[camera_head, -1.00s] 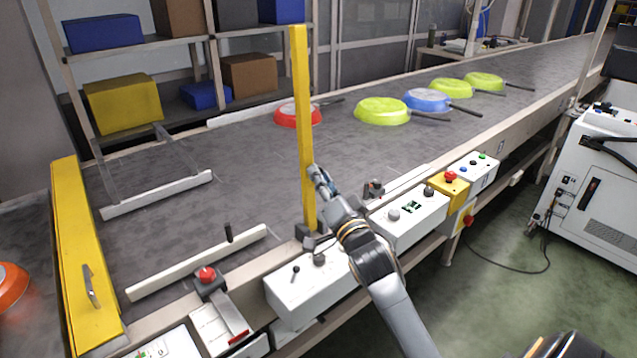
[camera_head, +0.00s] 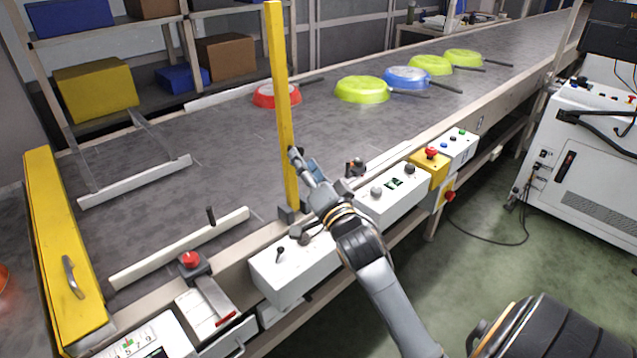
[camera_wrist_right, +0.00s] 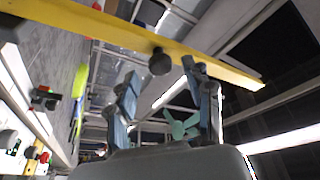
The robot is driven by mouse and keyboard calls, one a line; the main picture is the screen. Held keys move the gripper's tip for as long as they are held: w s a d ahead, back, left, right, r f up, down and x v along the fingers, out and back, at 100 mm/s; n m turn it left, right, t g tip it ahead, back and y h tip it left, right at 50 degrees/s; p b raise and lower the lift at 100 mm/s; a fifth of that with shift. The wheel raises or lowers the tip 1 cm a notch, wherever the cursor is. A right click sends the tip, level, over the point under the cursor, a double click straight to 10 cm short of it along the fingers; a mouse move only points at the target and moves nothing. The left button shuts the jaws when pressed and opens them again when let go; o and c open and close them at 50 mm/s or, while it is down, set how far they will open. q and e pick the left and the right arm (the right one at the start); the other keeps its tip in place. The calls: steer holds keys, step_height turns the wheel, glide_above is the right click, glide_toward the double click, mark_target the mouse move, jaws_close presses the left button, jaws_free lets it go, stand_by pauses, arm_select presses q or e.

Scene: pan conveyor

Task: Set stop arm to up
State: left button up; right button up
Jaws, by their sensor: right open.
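The yellow stop arm (camera_head: 283,110) stands upright from a dark pivot on the near edge of the conveyor. In the right wrist view the yellow bar (camera_wrist_right: 110,28) crosses in front of the fingers, with a dark round knob (camera_wrist_right: 160,62) on it. My right gripper (camera_head: 297,160) is beside the bar's right side, around mid-height. Its two fingers (camera_wrist_right: 165,95) are spread, with the knob in the gap just ahead of their tips. I cannot tell whether a finger touches the bar. My left gripper is out of view.
A white control box (camera_head: 292,268) with a small lever sits below the stop arm. A red button (camera_head: 190,260) is to its left. A yellow gate (camera_head: 62,250) crosses the belt at left. Several pans, including a red one (camera_head: 275,96), lie on the conveyor farther back.

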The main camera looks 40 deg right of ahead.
steer(key=v, duration=1)
steer(key=shift+s, duration=0.15)
steer(key=s+a+f+n+g+y, duration=0.25)
steer(key=a+f+n+g, duration=0.2)
steer(key=f, duration=0.45)
steer(key=s+a+f+n+g+y, duration=0.1)
steer(key=s+a+f+n+g, duration=0.3)
steer(key=f, duration=0.4)
steer(key=s+a+f+n+g, duration=0.3)
steer(key=s+f+g, duration=0.1)
steer(key=s, duration=0.3)
steer(key=s+a+f+n+g, duration=0.2)
steer(key=s+a+f+g, duration=0.2)
steer(key=s, duration=0.2)
step_height(320, 180, down, 24)
steer(key=s+g+p, duration=0.1)
steer(key=s+p, duration=0.1)
steer(key=s+d+f+g+p, duration=0.1)
steer(key=s+d+f+p, duration=0.1)
steer(key=s+f, duration=1.2)
steer(key=s+d, duration=0.1)
steer(key=s, duration=0.1)
steer(key=shift+s+f+y, duration=0.2)
steer(key=shift+s+y, duration=0.05)
steer(key=shift+y, duration=0.1)
